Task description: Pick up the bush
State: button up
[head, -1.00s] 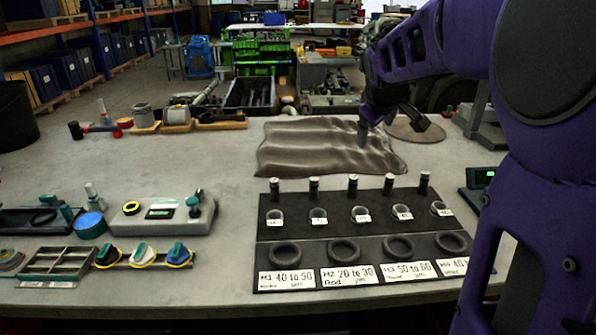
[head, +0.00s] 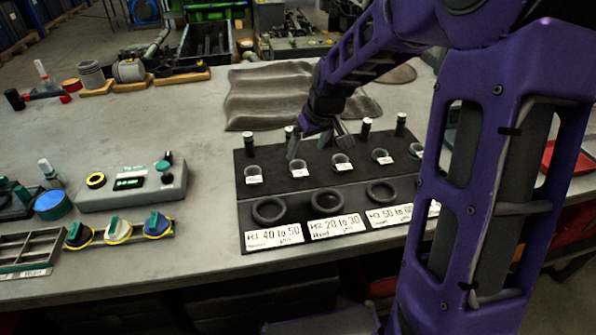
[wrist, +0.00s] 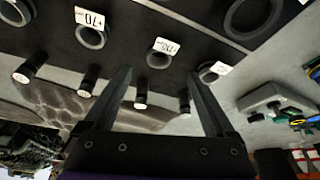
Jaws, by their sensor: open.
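Several small grey ring-shaped bushes with white labels sit in a row on a black board (head: 245,218); I cannot tell which one the task means. In the head view one bush (head: 299,165) lies just below my gripper (head: 317,143), with another bush (head: 341,161) to its right. My gripper is open and empty, with its fingers pointing down over the board. In the wrist view a labelled bush (wrist: 159,58) shows between and beyond the open fingertips (wrist: 160,76). Another bush (wrist: 91,36), with a label reading 70, is to the left.
Short upright black pins with pale tops (head: 249,145) stand behind the bushes, close to the fingers. Larger dark rings (head: 269,210) lie in front, by the size cards. A brown mat (head: 262,95) lies behind the board. A grey box (head: 150,190) stands left.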

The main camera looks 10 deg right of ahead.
aim_at(300, 164)
jog(key=b+x, duration=0.1)
jog(key=x, duration=0.8)
jog(key=shift+w, duration=0.2)
jog(key=shift+c, duration=0.3)
